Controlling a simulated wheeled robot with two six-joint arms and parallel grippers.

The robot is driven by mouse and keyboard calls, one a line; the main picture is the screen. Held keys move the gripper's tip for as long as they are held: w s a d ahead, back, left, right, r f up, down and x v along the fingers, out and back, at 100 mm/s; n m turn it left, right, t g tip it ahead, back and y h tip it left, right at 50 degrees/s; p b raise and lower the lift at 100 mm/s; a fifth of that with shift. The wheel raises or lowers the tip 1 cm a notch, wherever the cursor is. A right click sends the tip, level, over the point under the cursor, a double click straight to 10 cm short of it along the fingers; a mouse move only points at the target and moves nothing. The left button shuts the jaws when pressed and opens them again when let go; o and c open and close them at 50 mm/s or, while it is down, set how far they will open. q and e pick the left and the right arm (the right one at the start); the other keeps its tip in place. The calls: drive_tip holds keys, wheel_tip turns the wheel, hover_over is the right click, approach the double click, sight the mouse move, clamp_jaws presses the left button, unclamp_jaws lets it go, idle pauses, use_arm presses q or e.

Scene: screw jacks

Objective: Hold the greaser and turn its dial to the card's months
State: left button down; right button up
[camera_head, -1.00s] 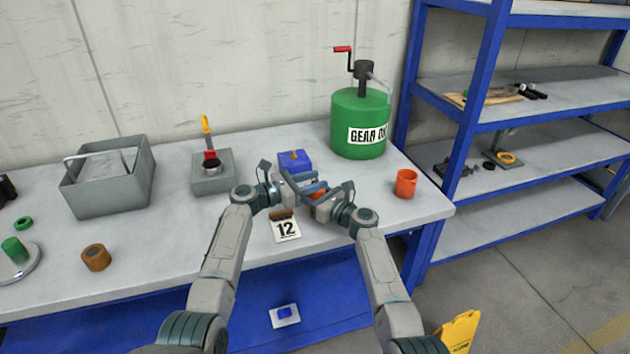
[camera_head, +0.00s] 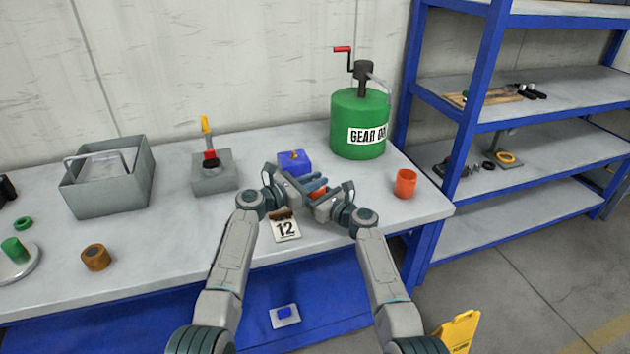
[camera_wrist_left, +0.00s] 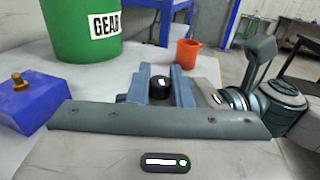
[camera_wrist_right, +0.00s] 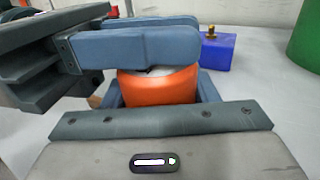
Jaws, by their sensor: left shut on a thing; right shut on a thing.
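The greaser (camera_head: 317,193) is mostly hidden between my two grippers above the front of the bench. Its orange body (camera_wrist_right: 160,84) fills the right wrist view's jaws, and my right gripper (camera_head: 318,195) is shut on it. A black dial with a small white mark (camera_wrist_left: 160,87) sits between the fingers of my left gripper (camera_head: 306,182), which is shut on it. The number under the dial's mark is too small to read.
A blue block with a brass fitting (camera_head: 293,162) stands just behind the grippers. A green gear oil drum (camera_head: 358,122) is behind right, and an orange cup (camera_head: 405,184) is to the right. A grey pump box (camera_head: 213,181) stands left.

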use_arm(q)
drive_tip(key=c, duration=1.3)
unclamp_jaws()
drive_tip(key=shift+c, duration=0.2)
drive_tip(key=v, duration=1.2)
drive_tip(key=shift+o, duration=0.2)
